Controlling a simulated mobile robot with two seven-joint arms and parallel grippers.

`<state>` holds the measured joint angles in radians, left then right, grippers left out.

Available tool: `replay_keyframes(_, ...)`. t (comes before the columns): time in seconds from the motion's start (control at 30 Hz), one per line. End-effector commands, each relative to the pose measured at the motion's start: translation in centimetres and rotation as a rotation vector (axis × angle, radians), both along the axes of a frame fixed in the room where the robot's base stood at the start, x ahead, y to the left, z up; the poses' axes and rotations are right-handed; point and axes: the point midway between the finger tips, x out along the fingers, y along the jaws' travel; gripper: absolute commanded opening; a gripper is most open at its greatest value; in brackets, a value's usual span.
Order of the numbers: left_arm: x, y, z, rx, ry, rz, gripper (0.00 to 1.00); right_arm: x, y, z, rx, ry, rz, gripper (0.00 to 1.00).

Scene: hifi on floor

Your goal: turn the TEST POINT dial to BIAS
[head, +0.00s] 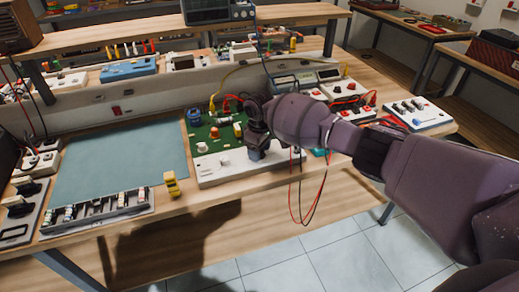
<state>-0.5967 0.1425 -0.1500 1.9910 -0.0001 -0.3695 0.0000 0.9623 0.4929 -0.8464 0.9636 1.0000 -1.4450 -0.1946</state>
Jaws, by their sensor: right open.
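A white test unit (210,178) with a green circuit board (201,132) on top stands at the middle of the bench's front edge. Its front strip carries a pale round knob (225,160) and another pale knob (202,148) to the left. My right gripper (256,153) points down over the right part of the front strip, open, with its fingers close to the panel. The part of the strip under the gripper is hidden, and the TEST POINT and BIAS lettering is too small to read. I cannot tell whether the fingers touch a dial. My left gripper is not in view.
A blue-grey mat (120,160) lies to the left, with a tray of small parts (98,208) in front. A yellow object (172,184) stands at the bench edge. Red and black leads (293,195) hang beneath my right arm. A white switch box (417,114) is at the right.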

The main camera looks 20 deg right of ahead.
Motion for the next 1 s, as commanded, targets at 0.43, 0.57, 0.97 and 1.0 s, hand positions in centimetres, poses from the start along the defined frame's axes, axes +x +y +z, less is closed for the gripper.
replay_keyframes(0.43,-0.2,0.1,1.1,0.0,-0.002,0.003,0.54,0.1,0.0,5.3,0.001,-0.004,0.001,0.58)
replay_keyframes(0.57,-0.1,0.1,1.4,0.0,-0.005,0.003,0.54,0.1,0.0,7.6,0.0,-0.004,0.0,0.58)
replay_keyframes(0.97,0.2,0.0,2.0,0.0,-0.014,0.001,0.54,0.0,0.0,10.8,0.0,0.0,0.0,0.58)
replay_keyframes(1.0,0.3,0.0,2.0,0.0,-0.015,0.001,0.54,0.0,0.0,10.8,0.0,0.0,0.0,0.58)
